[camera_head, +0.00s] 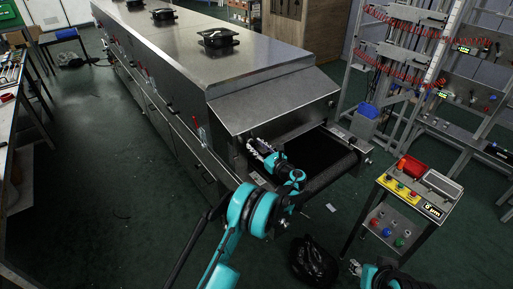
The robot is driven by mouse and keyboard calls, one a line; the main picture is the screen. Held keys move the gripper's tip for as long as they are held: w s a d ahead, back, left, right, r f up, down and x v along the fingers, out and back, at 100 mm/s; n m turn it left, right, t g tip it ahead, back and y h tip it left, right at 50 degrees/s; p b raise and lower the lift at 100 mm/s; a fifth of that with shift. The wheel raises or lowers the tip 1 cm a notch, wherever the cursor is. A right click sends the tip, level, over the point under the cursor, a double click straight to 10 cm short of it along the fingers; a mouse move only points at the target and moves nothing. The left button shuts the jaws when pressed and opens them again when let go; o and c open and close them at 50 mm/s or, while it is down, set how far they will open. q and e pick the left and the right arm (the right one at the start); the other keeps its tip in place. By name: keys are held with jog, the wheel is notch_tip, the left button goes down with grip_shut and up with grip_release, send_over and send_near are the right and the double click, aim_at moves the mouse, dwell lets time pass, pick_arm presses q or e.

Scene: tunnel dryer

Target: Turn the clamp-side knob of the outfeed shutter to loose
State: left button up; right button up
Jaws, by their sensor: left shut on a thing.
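The tunnel dryer (235,85) is a long steel box, with its outfeed end facing me. The sloped outfeed hood (275,103) hangs over the dark outfeed opening and a black belt (325,160). My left gripper (256,146) is at the left side of this opening, with its teal arm reaching up from below. It is shut on a small part there, which I take to be the clamp-side knob of the outfeed shutter; the fingers hide it. The knob's setting cannot be read. My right gripper (356,267) is low at the bottom edge, away from the dryer, its fingers too small to judge.
A small cart (425,195) with a red bin, buttons and a display stands right of the belt. A black bag (314,262) lies on the floor below the belt. A blue bin (368,111) and metal racks stand behind. A workbench (8,120) is at far left.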

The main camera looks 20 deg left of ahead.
pick_arm(q)
jog(key=n+b, duration=0.1)
jog(key=n, duration=0.2)
jog(key=shift+f+b, duration=0.15)
jog(key=shift+b, duration=0.2)
jog(key=n+b, duration=0.1)
jog(key=n, duration=0.1)
jog(key=shift+n, duration=0.4)
jog(key=n+b, duration=0.1)
jog(key=n, duration=0.2)
jog(key=shift+s+a+n, duration=0.1)
jog(key=shift+n, duration=0.2)
jog(key=n+b, duration=0.1)
jog(key=n, duration=0.2)
jog(key=shift+n, duration=0.4)
jog(key=n+b, duration=0.1)
jog(key=n, duration=0.3)
jog(key=shift+f, duration=0.15)
jog(key=shift+n+b, duration=0.45)
jog(key=shift+n, duration=1.45)
